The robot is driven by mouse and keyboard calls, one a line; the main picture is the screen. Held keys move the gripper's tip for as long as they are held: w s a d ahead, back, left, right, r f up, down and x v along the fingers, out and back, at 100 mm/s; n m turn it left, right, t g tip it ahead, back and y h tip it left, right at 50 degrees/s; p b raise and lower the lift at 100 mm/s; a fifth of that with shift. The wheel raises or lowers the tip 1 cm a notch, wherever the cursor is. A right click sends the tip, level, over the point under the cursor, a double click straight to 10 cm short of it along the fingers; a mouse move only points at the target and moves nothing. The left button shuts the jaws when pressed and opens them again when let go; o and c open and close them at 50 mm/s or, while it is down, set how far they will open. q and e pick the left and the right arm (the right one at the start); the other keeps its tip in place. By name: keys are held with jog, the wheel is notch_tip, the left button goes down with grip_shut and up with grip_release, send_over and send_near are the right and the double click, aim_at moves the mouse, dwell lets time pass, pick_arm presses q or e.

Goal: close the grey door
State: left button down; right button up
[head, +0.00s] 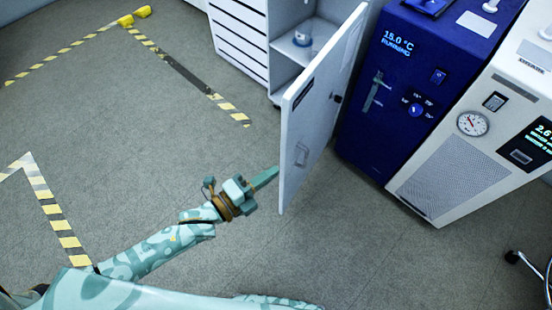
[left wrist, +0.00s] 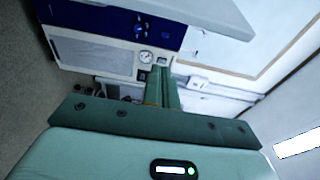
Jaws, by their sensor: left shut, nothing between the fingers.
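The grey door (head: 318,115) stands wide open in the head view, hinged on the cabinet (head: 275,50) and sticking out toward me. It has a small handle and a dark latch on the face turned to the right. My left gripper (head: 265,178) is shut and empty, its fingertips at the lower left edge of the door; I cannot tell whether they touch. In the left wrist view the shut fingers (left wrist: 163,88) point ahead, and a pale panel, probably the door (left wrist: 190,12), crosses the top. My right gripper is not in view.
A blue unit (head: 385,110) and a white unit with a gauge (head: 455,170) stand to the right. A chair (head: 530,268) shows at the lower right.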

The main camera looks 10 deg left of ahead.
aim_at(285, 147)
pick_arm(q)
jog(key=w+d+b, duration=0.1)
jog(key=w, duration=0.1)
jog(key=w+d+b, duration=0.1)
jog(key=w+b, duration=0.1)
jog(key=w, duration=0.1)
jog(key=w+d+b, duration=0.1)
jog(key=w, duration=0.2)
jog(key=shift+w, duration=0.25)
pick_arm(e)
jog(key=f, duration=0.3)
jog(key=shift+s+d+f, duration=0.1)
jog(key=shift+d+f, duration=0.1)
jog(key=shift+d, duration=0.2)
